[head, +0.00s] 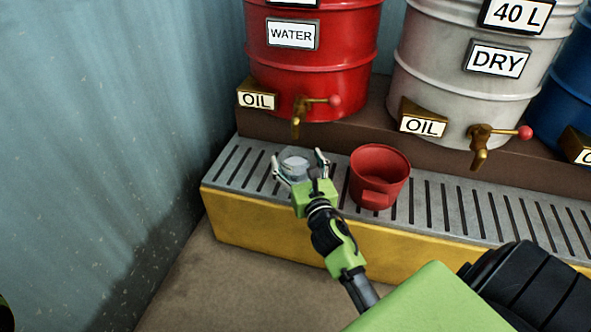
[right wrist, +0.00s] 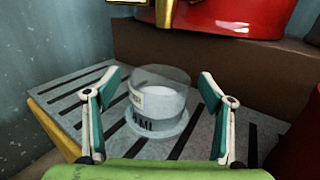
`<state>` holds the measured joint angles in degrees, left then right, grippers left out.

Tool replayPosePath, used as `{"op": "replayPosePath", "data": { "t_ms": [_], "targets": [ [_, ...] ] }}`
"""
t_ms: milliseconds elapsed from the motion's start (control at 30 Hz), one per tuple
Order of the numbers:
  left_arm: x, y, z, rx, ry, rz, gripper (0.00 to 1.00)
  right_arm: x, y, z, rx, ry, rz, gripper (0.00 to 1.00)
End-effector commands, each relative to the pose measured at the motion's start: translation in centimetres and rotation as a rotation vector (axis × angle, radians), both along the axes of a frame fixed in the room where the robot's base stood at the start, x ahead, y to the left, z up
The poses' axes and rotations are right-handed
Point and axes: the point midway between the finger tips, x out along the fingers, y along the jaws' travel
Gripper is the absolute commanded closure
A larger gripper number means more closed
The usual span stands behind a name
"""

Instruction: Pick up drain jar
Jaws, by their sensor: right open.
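The drain jar (head: 295,164) is a small clear jar with a pale label, standing upright on the slotted grey grate below the red drum's tap. It also shows in the right wrist view (right wrist: 158,100), with clear liquid or glass and dark lettering low on its side. My right gripper (head: 301,163) is open, its fingers on either side of the jar. In the right wrist view the right gripper (right wrist: 158,88) has a gap between each finger and the jar. My left gripper is not in view.
A red drum (head: 310,75) with a brass tap (head: 299,118) is behind the jar. A grey drum (head: 440,75) with its own tap (head: 480,148) stands further right. A blue wall is left.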

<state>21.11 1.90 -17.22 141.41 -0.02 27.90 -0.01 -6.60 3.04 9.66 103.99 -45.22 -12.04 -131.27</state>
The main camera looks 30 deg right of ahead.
Motion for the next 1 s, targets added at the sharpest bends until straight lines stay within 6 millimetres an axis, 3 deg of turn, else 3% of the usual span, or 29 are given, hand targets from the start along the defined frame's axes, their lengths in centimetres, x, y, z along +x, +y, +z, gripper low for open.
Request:
{"op": "replayPosePath", "data": {
  "t_ms": [167, 400, 600, 1000],
  "targets": [
    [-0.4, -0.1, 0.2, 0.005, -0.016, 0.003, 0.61, 1.9, -0.6, -0.1, 0.0, 0.0, 0.0, 0.25],
    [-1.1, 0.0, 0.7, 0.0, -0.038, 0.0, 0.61, 2.1, -0.7, -0.1, 0.0, 0.002, 0.0, 0.25],
    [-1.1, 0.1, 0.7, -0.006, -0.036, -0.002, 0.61, 2.0, -0.7, -0.1, 0.0, 0.001, 0.0, 0.73],
    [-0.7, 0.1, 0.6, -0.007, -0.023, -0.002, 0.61, 2.0, -0.7, 0.2, 0.0, -0.001, 0.0, 0.73]
  ]
}}
